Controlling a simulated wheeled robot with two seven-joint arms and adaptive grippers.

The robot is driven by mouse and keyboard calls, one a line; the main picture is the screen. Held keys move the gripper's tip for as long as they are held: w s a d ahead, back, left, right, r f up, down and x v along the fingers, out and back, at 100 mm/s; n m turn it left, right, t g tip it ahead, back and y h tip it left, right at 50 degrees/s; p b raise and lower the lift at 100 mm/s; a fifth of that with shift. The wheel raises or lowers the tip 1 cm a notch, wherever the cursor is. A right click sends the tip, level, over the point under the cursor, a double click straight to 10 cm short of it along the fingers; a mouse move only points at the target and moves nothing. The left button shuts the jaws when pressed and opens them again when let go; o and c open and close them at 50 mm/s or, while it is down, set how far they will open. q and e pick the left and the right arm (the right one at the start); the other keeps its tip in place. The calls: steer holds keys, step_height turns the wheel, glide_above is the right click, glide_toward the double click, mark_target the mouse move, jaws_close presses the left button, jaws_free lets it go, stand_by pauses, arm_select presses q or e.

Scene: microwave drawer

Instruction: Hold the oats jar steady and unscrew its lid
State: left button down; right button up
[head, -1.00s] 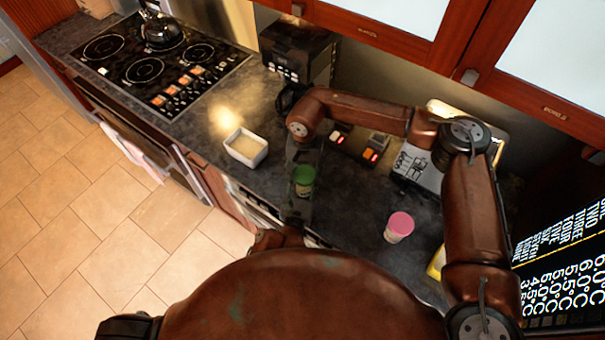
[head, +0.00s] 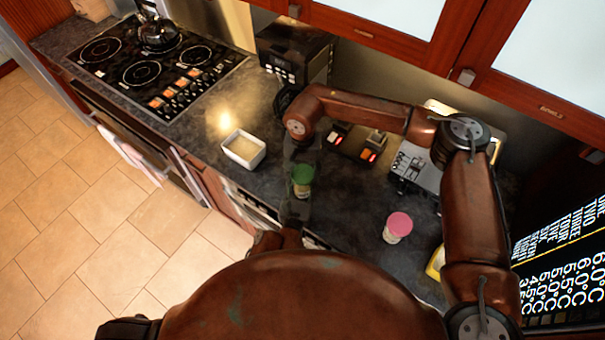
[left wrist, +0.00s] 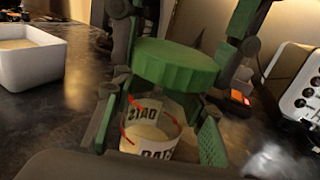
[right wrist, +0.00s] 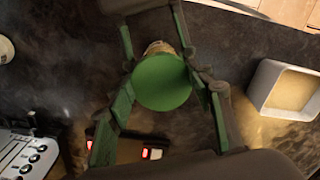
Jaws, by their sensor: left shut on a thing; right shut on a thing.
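The oats jar (left wrist: 152,128) is clear with an "OATS" label and pale contents. It stands upright on the dark counter. Its green lid (left wrist: 178,64) sits on or just above the jar's top, and I cannot tell whether it is still threaded. My left gripper (left wrist: 160,135) is shut around the jar's body, one finger on each side. My right gripper (right wrist: 162,80) comes from above and is shut on the green lid, its pads at the lid's edges. In the head view the lid (head: 302,175) shows between both grippers, and the jar below is mostly hidden.
A white square bowl (head: 244,148) of pale grain stands left of the jar. A pink-lidded jar (head: 398,227) stands to the right. Counter between the jars is clear.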

mark_target(302, 175)
arm_select(q)
steer(key=shift+f, duration=0.2)
arm_select(e)
steer(key=shift+r, duration=0.5)
arm_select(q)
steer(key=shift+r, duration=0.1)
arm_select(e)
steer(key=shift+r, duration=2)
arm_select(q)
steer(key=c, duration=1.1)
jaws_free()
steer(key=shift+c, duration=0.2)
